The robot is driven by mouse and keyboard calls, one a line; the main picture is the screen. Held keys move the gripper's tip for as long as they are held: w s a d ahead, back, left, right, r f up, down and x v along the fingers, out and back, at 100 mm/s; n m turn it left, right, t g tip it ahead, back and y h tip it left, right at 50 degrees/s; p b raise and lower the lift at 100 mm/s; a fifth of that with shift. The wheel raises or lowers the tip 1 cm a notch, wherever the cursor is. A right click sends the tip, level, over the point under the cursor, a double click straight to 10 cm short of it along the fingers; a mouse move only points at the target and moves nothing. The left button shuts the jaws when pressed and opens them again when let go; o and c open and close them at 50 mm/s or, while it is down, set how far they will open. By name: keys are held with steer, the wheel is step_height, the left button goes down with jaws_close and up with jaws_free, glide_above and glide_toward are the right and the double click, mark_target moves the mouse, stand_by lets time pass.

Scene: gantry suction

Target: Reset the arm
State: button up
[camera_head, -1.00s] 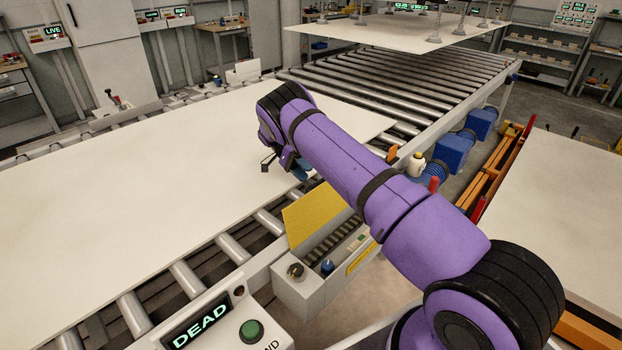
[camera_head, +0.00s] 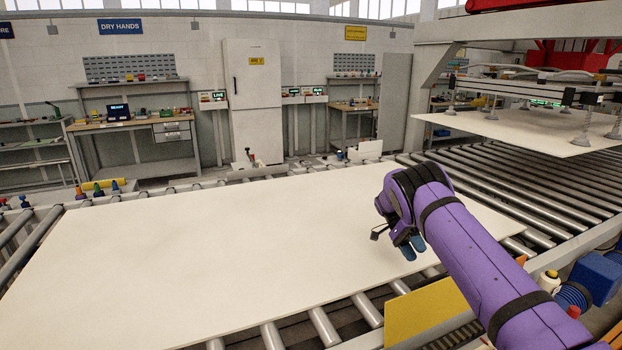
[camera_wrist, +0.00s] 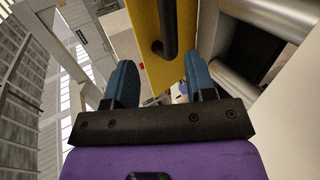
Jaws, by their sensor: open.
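My purple arm (camera_head: 465,240) reaches in from the lower right in the head view, over the near right edge of a large pale sheet (camera_head: 190,245). My gripper (camera_head: 412,249) is at the arm's end, with blue fingertips pointing down. In the wrist view the two blue fingers of my gripper (camera_wrist: 156,85) stand apart with nothing between them. Beyond them shows a yellow panel (camera_wrist: 180,60) with a dark handle-like bar (camera_wrist: 167,28). Whether the fingertips touch anything is not clear, but they look free.
The sheet lies on a roller conveyor (camera_head: 322,322). Another sheet (camera_head: 500,132) hangs under suction cups at the upper right, above more rollers (camera_head: 480,180). A white cabinet (camera_head: 255,105) and workbenches line the wall.

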steer(key=s+r+n+t+y, duration=0.1)
steer(key=s+r+n+t, duration=0.3)
steer(key=r, duration=0.7)
steer(key=s+r+t+y, duration=0.1)
steer(key=s+r, duration=0.5)
steer(key=r, duration=0.4)
steer(key=s+r+n+t+y, duration=0.1)
steer(key=s+r+n+t, duration=0.15)
steer(key=s+r, duration=0.6)
steer(key=s+a+r+n+t+y, duration=0.1)
steer(key=s+r+n+t, duration=0.15)
steer(key=s+r, duration=0.35)
steer(key=s+a+r+n+t, duration=0.1)
steer(key=s+a+r+t, duration=0.15)
steer(key=s, duration=0.55)
steer(key=s+a+f+n+t, duration=0.1)
steer(key=s+f+n+t, duration=0.1)
steer(key=s, duration=1.1)
steer(key=shift+s+a+n+t, duration=0.25)
steer(key=shift+a+n+t, duration=0.15)
steer(key=shift+n+t, duration=0.65)
steer(key=shift+f+m, duration=0.1)
steer(key=shift+m, duration=0.15)
